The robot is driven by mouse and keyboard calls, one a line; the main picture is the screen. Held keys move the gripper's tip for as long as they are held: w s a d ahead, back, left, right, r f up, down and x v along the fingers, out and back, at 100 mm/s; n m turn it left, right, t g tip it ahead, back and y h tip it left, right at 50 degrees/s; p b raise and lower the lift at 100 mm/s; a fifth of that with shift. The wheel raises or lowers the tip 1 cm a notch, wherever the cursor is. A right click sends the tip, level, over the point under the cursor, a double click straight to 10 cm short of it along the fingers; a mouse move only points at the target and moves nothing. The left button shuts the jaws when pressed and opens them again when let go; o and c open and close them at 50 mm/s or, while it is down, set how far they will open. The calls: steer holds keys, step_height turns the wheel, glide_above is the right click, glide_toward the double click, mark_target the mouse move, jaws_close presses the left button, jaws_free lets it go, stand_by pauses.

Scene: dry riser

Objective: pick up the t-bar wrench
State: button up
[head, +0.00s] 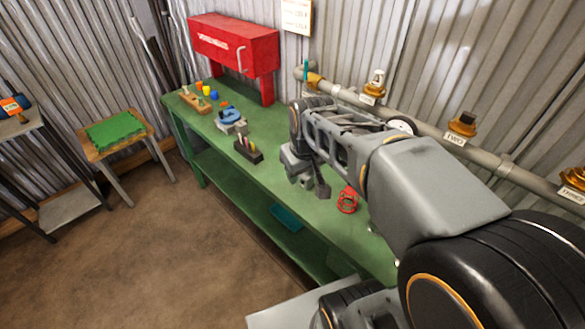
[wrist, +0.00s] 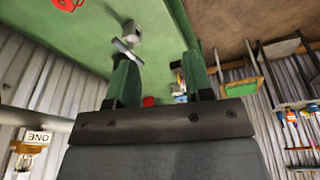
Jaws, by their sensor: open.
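A grey piece that looks like the t-bar wrench (wrist: 132,32) shows in the wrist view over the green bench, with a pale block and a thin bar slanting at the left fingertip. In the head view a dark grey shaft with a block at its end, probably the same wrench (head: 322,189), shows just right of my gripper (head: 299,168), above or on the bench. In the wrist view my gripper (wrist: 160,62) is open, with bench between its fingers. The wrench is beside the left finger, not centred between the two. I cannot tell whether they touch.
A red wire-like item (head: 347,200) lies right of the wrench on the green bench (head: 290,205). A dark tool holder (head: 248,151), a blue-and-grey vise (head: 231,119) and a red cabinet (head: 235,42) are farther left. A pipe (head: 430,128) with brass valves runs along the wall.

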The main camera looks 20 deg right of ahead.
steer(key=w+d+n+g, duration=0.1)
steer(key=w+d, duration=0.2)
steer(key=w, duration=0.4)
steer(key=n+g, duration=0.1)
steer(key=n, duration=0.1)
glide_above(306, 175)
steer(key=f, duration=0.1)
steer(key=shift+g, duration=0.3)
steer(key=f, duration=0.8)
steer(key=shift+w+d+f+p, duration=0.3)
steer(key=shift+w+d+p, duration=0.05)
steer(key=shift+w+p, duration=0.05)
steer(key=shift+a+f+p, duration=0.1)
steer(key=shift+f+p, duration=0.3)
steer(key=shift+f, duration=2.65)
jaws_close()
